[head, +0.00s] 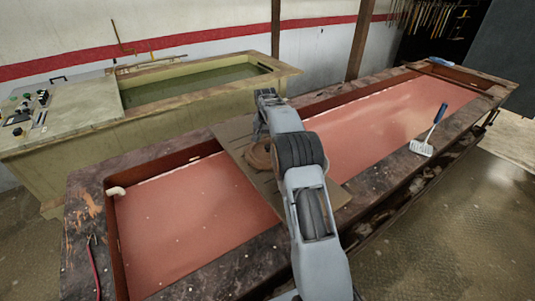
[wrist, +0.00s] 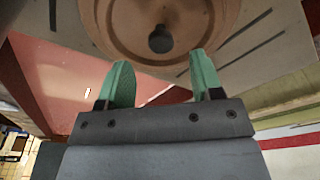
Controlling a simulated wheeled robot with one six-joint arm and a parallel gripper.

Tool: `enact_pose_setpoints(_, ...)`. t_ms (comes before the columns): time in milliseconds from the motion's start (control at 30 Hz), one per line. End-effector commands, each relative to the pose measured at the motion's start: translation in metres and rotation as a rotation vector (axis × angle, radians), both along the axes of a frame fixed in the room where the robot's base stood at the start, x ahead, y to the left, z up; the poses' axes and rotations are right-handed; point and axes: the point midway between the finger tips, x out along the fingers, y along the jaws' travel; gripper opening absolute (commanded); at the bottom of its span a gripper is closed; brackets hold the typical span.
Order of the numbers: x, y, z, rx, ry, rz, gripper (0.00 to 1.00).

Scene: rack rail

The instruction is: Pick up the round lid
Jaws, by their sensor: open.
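The round lid (wrist: 185,15) is brown with a dark round knob (wrist: 160,39) at its middle, at the top of the wrist view. Its top edge is cut off by the frame. The fingers are hidden in the head view.
The grey-brown board (head: 240,139) spans a long trough with a reddish surface (head: 185,215). A white pipe fitting (head: 115,191) sits at the left end. A greenish tank (head: 190,85) stands behind.

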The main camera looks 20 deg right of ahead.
Motion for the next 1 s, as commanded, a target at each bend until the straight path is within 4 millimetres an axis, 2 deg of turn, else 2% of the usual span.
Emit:
enact_pose_setpoints(167, 0.001, -0.001, -0.011, 0.001, 0.004, 0.0, 0.6)
enact_pose_setpoints(400, 0.006, -0.003, -0.042, 0.0, 0.002, 0.0, 0.6)
enact_pose_setpoints(500, 0.007, -0.003, -0.05, 0.0, 0.001, 0.0, 0.6)
enact_pose_setpoints(800, 0.008, -0.004, -0.054, 0.0, 0.0, 0.0, 0.6)
enact_pose_setpoints(1000, 0.008, -0.004, -0.054, 0.0, 0.0, 0.0, 0.41)
